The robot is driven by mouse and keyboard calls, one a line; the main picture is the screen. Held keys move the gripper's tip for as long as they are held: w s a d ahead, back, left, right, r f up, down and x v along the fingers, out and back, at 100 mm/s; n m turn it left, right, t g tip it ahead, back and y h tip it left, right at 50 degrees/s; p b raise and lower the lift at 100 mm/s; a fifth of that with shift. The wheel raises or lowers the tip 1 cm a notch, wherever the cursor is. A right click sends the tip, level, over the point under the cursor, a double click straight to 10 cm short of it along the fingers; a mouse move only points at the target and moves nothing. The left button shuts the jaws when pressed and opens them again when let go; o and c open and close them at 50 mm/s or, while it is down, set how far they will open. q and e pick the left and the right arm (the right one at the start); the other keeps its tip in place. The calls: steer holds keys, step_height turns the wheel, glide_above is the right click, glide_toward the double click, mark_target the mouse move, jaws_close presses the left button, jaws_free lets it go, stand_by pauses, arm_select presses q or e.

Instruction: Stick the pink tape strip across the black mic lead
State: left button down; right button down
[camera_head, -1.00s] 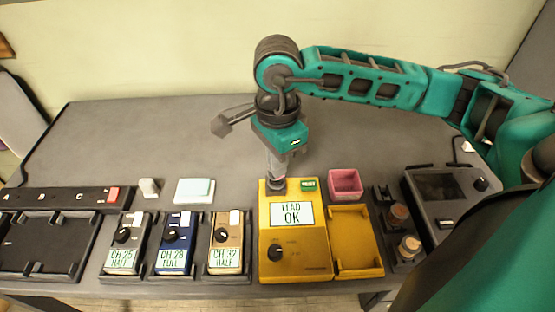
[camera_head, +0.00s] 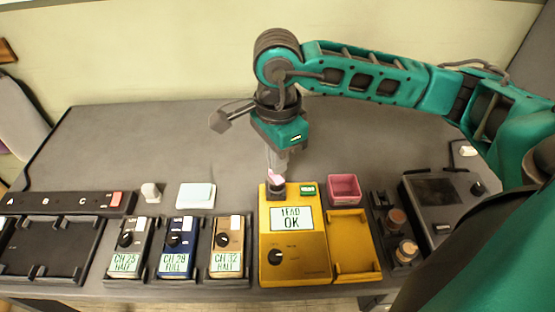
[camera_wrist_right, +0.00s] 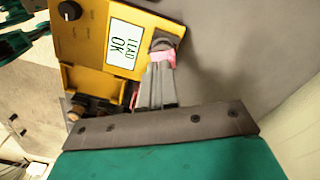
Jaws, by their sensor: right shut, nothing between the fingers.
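The pink tape strip (camera_head: 275,177) shows as a small pink patch at the top left corner of the yellow tester (camera_head: 285,239). In the right wrist view the pink strip (camera_wrist_right: 160,56) lies against a dark grey stub, seemingly the mic lead's end (camera_wrist_right: 164,44); the stub also shows in the head view (camera_head: 276,191). My right gripper (camera_head: 276,172) points down just above the strip, its fingers shut with nothing between them. In the wrist view its fingertips (camera_wrist_right: 157,67) are close to the pink; I cannot tell whether they touch. My left gripper is out of view.
A pink open box (camera_head: 345,187) and an empty yellow tray (camera_head: 354,244) are right of the tester. Several pedals, including a blue one (camera_head: 177,247), stand to its left, with a pale pad (camera_head: 196,196) behind. The table's back (camera_head: 150,135) is clear.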

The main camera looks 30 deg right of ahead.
steer(key=shift+r+p, duration=1.15)
steer(key=shift+r, duration=1.15)
